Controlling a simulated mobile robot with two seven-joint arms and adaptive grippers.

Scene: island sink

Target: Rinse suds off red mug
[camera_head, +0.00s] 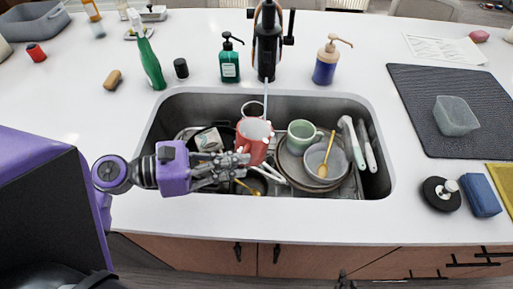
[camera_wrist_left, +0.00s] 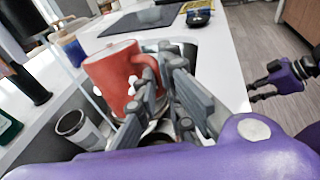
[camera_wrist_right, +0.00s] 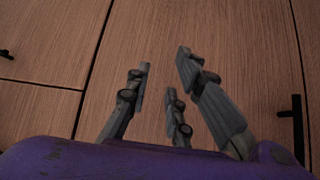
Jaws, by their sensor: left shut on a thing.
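The red mug (camera_head: 252,150) is held over the sink, under the faucet (camera_head: 267,40). The mug's opening looks whitish; I cannot tell suds from water there. My left gripper (camera_head: 240,164) comes in from the left and is shut on the mug's handle side. In the left wrist view the mug (camera_wrist_left: 118,78) is tilted a little, its handle between the fingers (camera_wrist_left: 165,90). My right gripper (camera_wrist_right: 165,85) is open and empty in front of the wooden cabinet doors (camera_wrist_right: 235,30), below the counter.
The sink (camera_head: 372,185) holds a green mug (camera_head: 301,132), stacked plates and bowls, and several utensils. A green soap pump (camera_head: 229,64) and an amber-and-blue pump bottle (camera_head: 326,65) stand behind it. A dark drying mat (camera_head: 425,95) with a clear container (camera_head: 456,115) lies right.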

